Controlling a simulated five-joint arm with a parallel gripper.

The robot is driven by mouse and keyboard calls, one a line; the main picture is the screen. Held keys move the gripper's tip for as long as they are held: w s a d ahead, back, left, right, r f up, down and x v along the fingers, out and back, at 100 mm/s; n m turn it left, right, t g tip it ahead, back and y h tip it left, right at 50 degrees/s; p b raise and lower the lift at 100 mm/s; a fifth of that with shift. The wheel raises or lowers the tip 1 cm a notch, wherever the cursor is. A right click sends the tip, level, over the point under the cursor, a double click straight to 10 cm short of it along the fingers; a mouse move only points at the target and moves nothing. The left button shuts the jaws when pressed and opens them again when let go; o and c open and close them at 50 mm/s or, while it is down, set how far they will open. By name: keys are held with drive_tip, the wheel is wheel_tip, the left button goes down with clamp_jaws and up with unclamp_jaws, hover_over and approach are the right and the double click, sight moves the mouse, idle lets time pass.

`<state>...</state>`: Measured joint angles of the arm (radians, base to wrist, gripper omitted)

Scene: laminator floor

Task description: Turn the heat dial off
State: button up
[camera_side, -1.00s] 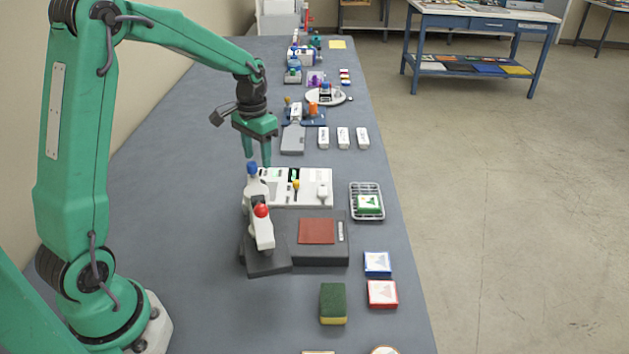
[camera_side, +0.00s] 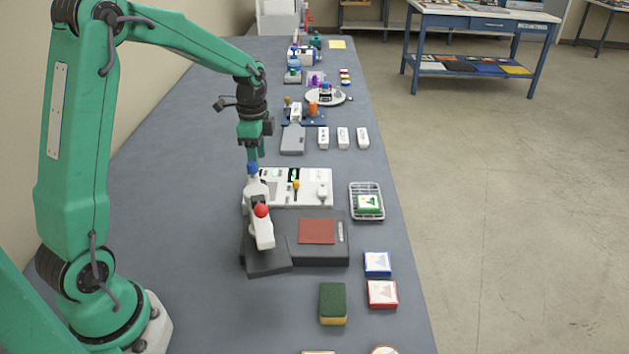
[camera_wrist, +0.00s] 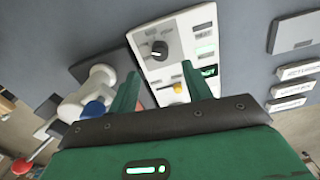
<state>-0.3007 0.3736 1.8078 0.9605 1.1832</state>
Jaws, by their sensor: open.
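The heat dial looks to be the round black knob (camera_wrist: 159,50) with a pale pointer mark near one end of the white control panel (camera_wrist: 170,60). In the side view the press and my gripper hide this dial, though the panel (camera_side: 310,200) shows. My gripper (camera_side: 257,158) is above the panel's left end, fingers pointing down, behind the press's blue cap. In the wrist view my gripper (camera_wrist: 160,80) is open and empty, with the panel beyond its fingers and the dial past the fingertips. I see no contact with the dial.
A press with a blue cap (camera_side: 252,168) and red ball handle (camera_side: 261,211) stands close in front of the gripper. A yellow lever (camera_side: 296,186) and white knob (camera_side: 322,191) rise from the panel. A wire tray (camera_side: 367,213) is to the right. Bare table lies left.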

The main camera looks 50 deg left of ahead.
drive_tip(key=shift+f, duration=0.1)
drive_tip(key=shift+f, duration=3.8)
drive_tip(key=c, duration=1)
